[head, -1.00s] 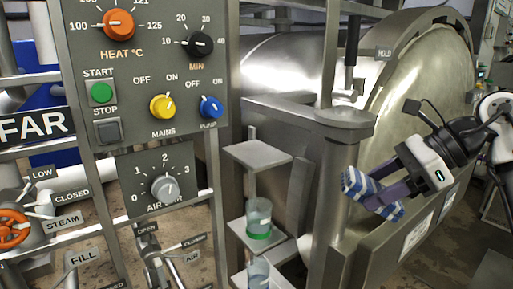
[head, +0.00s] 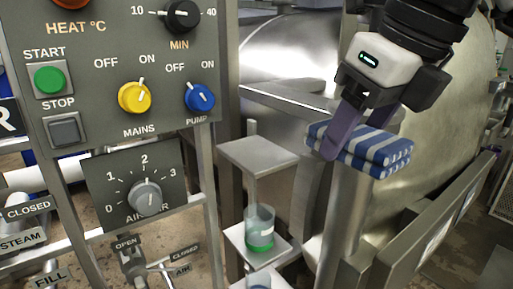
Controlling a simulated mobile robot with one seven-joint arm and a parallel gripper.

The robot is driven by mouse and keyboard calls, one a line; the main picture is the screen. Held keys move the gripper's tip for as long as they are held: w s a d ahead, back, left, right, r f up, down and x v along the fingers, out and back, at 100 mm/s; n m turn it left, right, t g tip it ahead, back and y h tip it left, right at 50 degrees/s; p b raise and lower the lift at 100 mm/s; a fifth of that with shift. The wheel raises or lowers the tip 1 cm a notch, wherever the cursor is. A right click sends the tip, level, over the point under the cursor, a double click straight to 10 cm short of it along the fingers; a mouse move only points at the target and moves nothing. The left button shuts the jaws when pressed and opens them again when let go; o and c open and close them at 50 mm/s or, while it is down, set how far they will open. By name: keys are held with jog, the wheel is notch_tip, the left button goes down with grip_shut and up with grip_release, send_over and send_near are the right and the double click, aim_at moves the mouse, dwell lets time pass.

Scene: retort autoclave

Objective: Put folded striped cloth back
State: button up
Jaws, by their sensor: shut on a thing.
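The folded blue-and-white striped cloth (head: 382,152) is in my gripper (head: 350,140), right of the middle in the head view. The purple fingers are shut on it, and one finger shows on its near left side; the other is mostly hidden. The cloth looks held in the air in front of the steel vessel, over or in front of a grey post (head: 347,225). I cannot tell whether it touches the post. A small empty grey shelf (head: 258,152) is to the left of the cloth, apart from it.
Below the empty shelf, a lower shelf (head: 238,243) holds a clear beaker (head: 260,226) with a green band. The control panel (head: 110,75) with knobs stands at the left. The large steel vessel (head: 285,55) fills the back and right.

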jog(key=p, duration=0.6)
send_over(253, 150)
jog(key=shift+s+d+f, duration=0.2)
jog(key=shift+f, duration=0.4)
jog(key=shift+s+d+f, duration=0.2)
jog(key=shift+f, duration=0.4)
notch_tip(253, 150, down, 2)
jog(key=shift+f, duration=0.25)
jog(key=shift+w+f+p, duration=0.15)
jog(key=shift+f+p, duration=0.55)
jog(key=shift+p, duration=0.05)
jog(key=shift+a+f+b, duration=0.1)
jog(key=shift+f+b, duration=0.5)
jog(key=shift+f, duration=0.1)
jog(key=o, duration=0.9)
jog(key=shift+o, duration=0.2)
jog(key=shift+f, duration=0.1)
